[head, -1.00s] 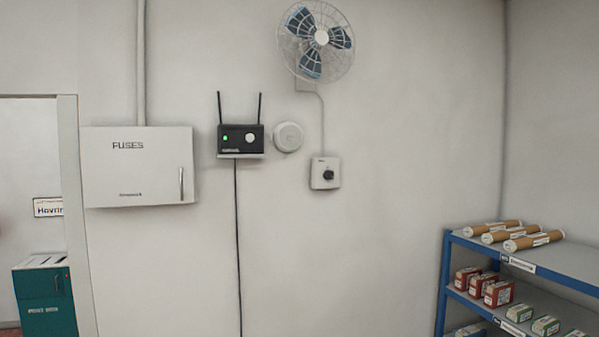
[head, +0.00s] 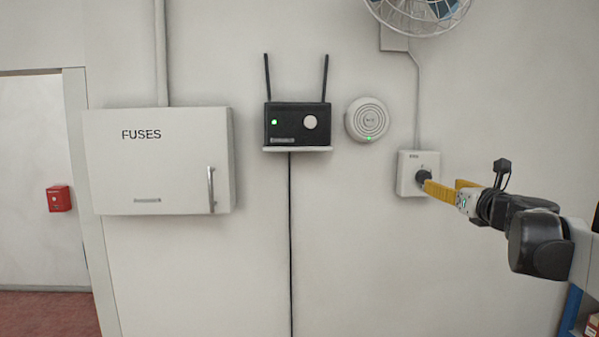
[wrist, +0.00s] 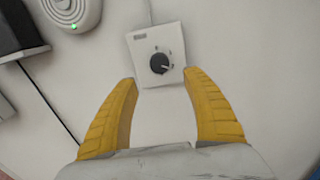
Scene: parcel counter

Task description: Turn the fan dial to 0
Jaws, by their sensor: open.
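The fan dial is a black round knob (wrist: 159,63) on a small white control box (wrist: 150,42) fixed to the wall. In the head view the box (head: 405,177) is at right of centre and the knob (head: 423,176) is partly behind a finger. My gripper (head: 446,185) has two yellow fingers and reaches in from the right, close in front of the box. In the wrist view my gripper (wrist: 160,95) is open and empty, with the knob beyond the fingertips and between their lines. The dial's markings are too small to read. The wall fan (head: 422,8) is cut off at the top.
A black router (head: 297,125) with two antennas sits on a small shelf, with a round white device (head: 367,120) beside it. A white fuse cabinet (head: 160,160) is at left. The wall below the dial is clear.

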